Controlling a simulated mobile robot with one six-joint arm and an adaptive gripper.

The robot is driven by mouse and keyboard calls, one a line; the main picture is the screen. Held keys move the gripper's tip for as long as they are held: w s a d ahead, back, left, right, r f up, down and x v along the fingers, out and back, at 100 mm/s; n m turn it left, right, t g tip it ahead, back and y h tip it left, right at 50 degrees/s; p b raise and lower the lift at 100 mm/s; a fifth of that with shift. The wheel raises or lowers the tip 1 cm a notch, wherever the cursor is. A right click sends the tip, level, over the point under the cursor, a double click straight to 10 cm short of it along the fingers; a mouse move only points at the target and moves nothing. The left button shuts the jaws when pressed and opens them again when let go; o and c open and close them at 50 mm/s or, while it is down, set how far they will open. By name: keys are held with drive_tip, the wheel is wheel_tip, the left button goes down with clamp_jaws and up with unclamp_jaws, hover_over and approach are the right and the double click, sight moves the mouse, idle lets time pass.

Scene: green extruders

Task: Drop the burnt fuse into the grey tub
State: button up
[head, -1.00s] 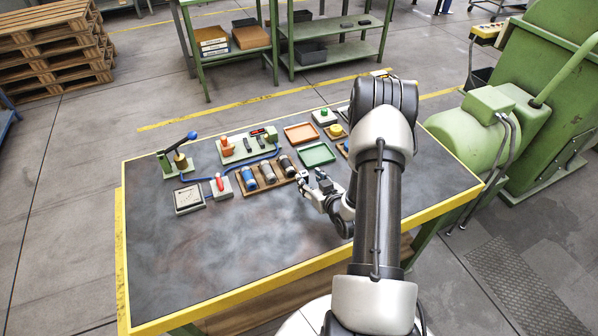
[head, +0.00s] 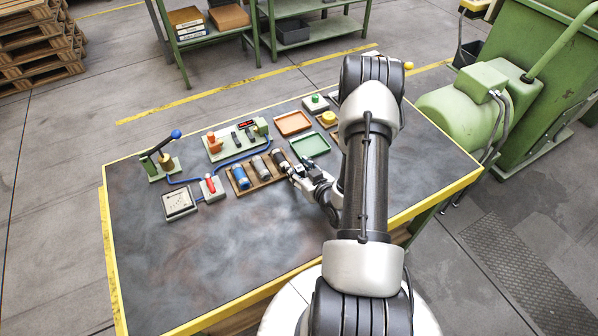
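My gripper (head: 294,171) is at the right end of a wooden rack (head: 261,184), close beside a dark cylinder (head: 280,158). I cannot tell whether it touches the cylinder, or whether its fingers are open or shut. The rack also holds a grey cylinder (head: 260,165) and a blue one (head: 241,177). I cannot tell which thing, if any of these, is the burnt fuse. A panel (head: 228,151) behind the rack carries small dark parts and an orange part. No grey tub can be made out on the table; my arm hides part of the right side.
An orange tray (head: 293,123) and a green tray (head: 310,145) lie behind my gripper. Green (head: 315,101) and yellow (head: 328,118) buttons stand nearby. A lever with a blue knob (head: 176,134), a red switch (head: 210,186) and a gauge (head: 179,203) are left. The table's front is clear.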

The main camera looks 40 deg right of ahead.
clamp_jaws()
drive_tip(key=shift+r, duration=0.15)
idle(0.4)
